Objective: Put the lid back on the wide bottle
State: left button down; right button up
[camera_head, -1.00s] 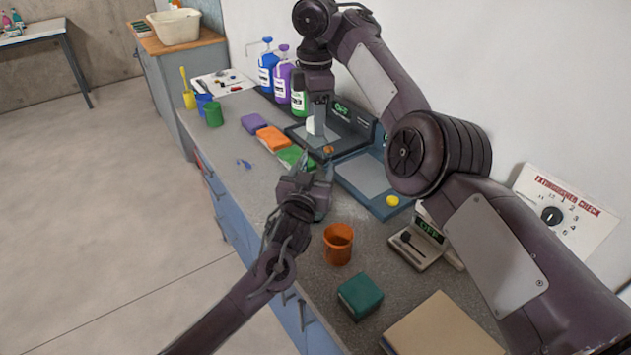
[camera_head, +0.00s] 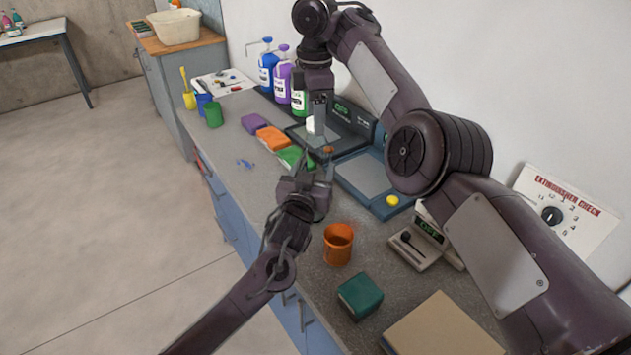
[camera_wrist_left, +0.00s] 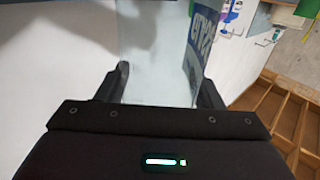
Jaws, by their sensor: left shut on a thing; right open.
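My left gripper (camera_head: 318,180) is shut on a clear, wide bottle with a blue lettered label. In the left wrist view the bottle (camera_wrist_left: 150,50) fills the space between the fingers (camera_wrist_left: 163,88). In the head view the gripper mostly hides it. A small orange-brown piece (camera_head: 328,149), perhaps the lid, shows above the left gripper and just under my right gripper; I cannot tell whether it sits on the bottle. My right gripper (camera_head: 318,132) points down from above, open. A pale patch shows at its fingers, too small to identify.
An orange cup (camera_head: 338,244), a green box (camera_head: 359,296) and a tan block (camera_head: 443,328) stand near on the counter. Dark scales (camera_head: 370,176) lie behind the grippers, with a yellow piece (camera_head: 392,200). Colored bottles (camera_head: 282,80) stand at the back. Orange and green sponges (camera_head: 272,138) lie left.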

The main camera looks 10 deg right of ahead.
jog(key=shift+r, duration=2.2)
jog(key=shift+c, duration=0.4)
jog(key=shift+r, duration=1.75)
jog(key=shift+f, duration=0.15)
jog(key=shift+f, duration=3.9)
jog(key=shift+c, duration=0.2)
jog(key=c, duration=0.9)
jog(key=o, duration=1)
